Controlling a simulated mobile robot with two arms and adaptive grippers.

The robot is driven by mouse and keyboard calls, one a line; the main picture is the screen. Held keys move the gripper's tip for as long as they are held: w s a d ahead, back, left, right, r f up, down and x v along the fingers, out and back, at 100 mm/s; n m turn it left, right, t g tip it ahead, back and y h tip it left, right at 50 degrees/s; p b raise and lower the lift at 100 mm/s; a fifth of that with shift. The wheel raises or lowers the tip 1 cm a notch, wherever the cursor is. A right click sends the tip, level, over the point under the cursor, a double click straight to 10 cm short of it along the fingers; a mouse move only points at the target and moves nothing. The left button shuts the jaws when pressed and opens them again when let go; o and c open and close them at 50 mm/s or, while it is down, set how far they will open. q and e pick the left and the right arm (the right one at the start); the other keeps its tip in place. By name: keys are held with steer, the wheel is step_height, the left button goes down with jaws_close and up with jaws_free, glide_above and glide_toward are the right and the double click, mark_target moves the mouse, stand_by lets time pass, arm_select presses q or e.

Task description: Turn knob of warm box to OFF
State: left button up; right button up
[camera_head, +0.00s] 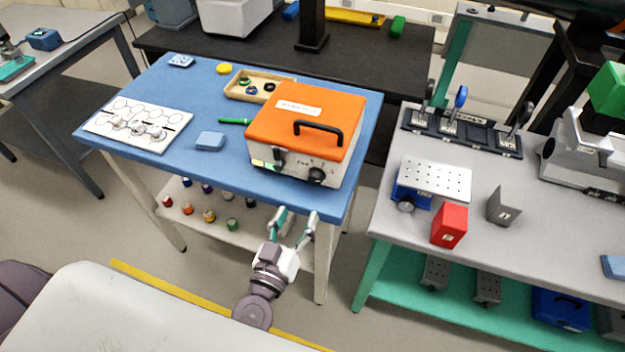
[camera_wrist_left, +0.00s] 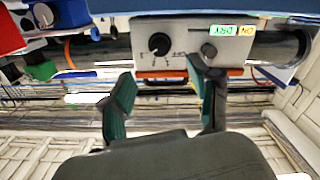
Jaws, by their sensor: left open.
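The warm box has an orange lid (camera_head: 305,118) with a black handle and a white front. It sits at the front right of the blue-topped table. Its round black knob (camera_head: 316,176) is low on the front face, towards the right. In the left wrist view, which looks upside down, the knob (camera_wrist_left: 159,44) shows beside dial markings; I cannot read its setting. My left gripper (camera_head: 297,216) is open and empty, below and in front of the box, apart from the knob. In the wrist view its fingers (camera_wrist_left: 160,85) are spread beneath the knob. My right gripper is not in view.
The blue table (camera_head: 180,85) also bears a wooden tray (camera_head: 236,97), a white hole-patterned board (camera_head: 105,118) and a light blue block (camera_head: 210,141). Several small bottles stand on its lower shelf. A grey bench (camera_head: 385,215) with a red block (camera_head: 449,225) stands to the right.

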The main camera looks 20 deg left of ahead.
mark_target(314, 181)
arm_select(q)
steer(key=w+p, duration=0.1)
steer(key=w, duration=0.9)
steer(key=shift+d, duration=0.15)
steer(key=c, duration=1.2)
